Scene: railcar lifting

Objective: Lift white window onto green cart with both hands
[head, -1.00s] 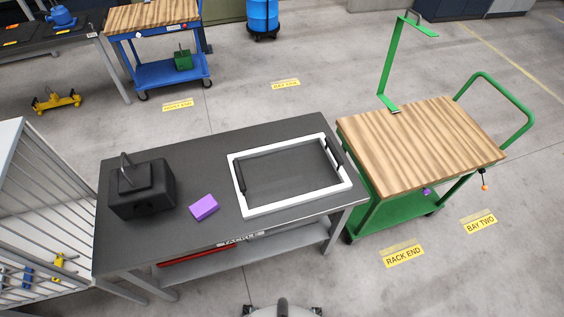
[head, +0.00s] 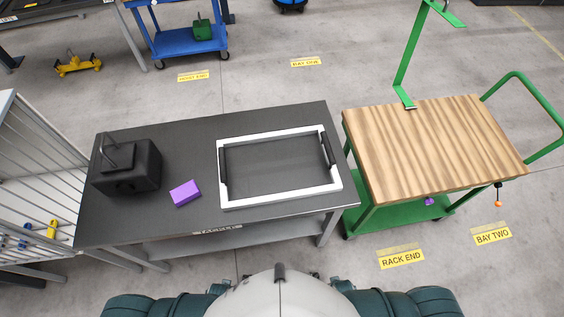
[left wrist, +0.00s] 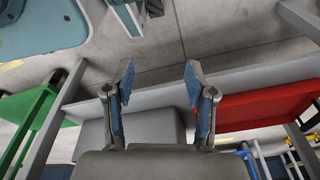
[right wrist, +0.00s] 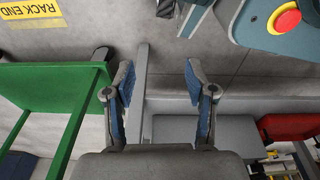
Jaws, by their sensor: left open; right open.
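The white window (head: 228,197) is a white rectangular frame with a black handle on its left and right sides. It lies flat on the dark grey table (head: 130,223) in the head view. The green cart (head: 440,150) with a striped wooden top stands just right of the table. My left gripper (left wrist: 158,75) is open and empty in the left wrist view, with the table's lower parts behind it. My right gripper (right wrist: 158,75) is open and empty in the right wrist view, near the table's lower shelf and the cart's green shelf (right wrist: 50,88). Neither gripper shows in the head view.
A black block-shaped weight (head: 126,168) and a purple box (head: 185,193) sit on the table left of the window. A green post (head: 407,60) rises at the cart's back edge. A grey barred rack (head: 38,165) stands at the left. A blue cart (head: 185,45) is behind.

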